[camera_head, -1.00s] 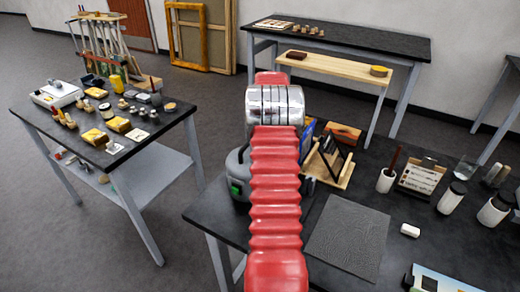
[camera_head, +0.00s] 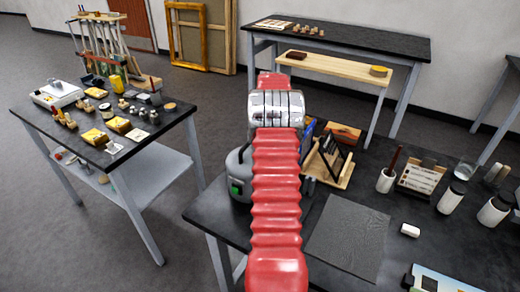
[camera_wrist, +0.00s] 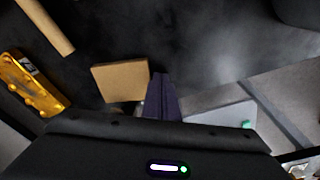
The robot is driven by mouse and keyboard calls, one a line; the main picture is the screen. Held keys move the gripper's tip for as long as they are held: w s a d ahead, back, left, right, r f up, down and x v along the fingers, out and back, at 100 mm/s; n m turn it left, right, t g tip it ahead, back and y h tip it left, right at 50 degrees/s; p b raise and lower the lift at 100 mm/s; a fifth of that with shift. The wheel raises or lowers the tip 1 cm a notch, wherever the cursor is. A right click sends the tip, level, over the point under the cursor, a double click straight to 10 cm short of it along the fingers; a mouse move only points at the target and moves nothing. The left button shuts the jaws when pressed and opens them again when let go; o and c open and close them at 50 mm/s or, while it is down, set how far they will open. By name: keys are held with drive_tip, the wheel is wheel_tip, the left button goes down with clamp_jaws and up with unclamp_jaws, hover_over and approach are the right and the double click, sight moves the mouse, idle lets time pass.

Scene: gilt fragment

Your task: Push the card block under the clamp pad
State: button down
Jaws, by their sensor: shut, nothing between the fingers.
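A tan block (camera_wrist: 121,82), which looks like the card block, lies on a dark surface in the wrist view, left of centre. My gripper (camera_wrist: 160,82) shows as dark, purplish fingers, shut and empty. The fingers are just right of the block's right end; I cannot tell whether they touch it. My wrist housing covers the bottom of that view. I cannot make out the clamp pad in any view. In the head view my red arm hides the gripper, and I cannot pick out the block there.
In the wrist view a yellow-orange knobbed object (camera_wrist: 32,85) lies left of the block and a tan bar (camera_wrist: 45,25) lies at upper left. The head view shows a crowded side table (camera_head: 150,148) and a near bench with a dark mat (camera_head: 347,237).

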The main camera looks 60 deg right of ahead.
drive_tip(key=shift+w+d, duration=0.15)
drive_tip(key=shift+d, duration=1.3)
idle(0.3)
drive_tip(key=shift+a, duration=0.4)
idle(0.4)
wheel_tip(320, 180, up, 9)
idle(1.1)
idle(0.5)
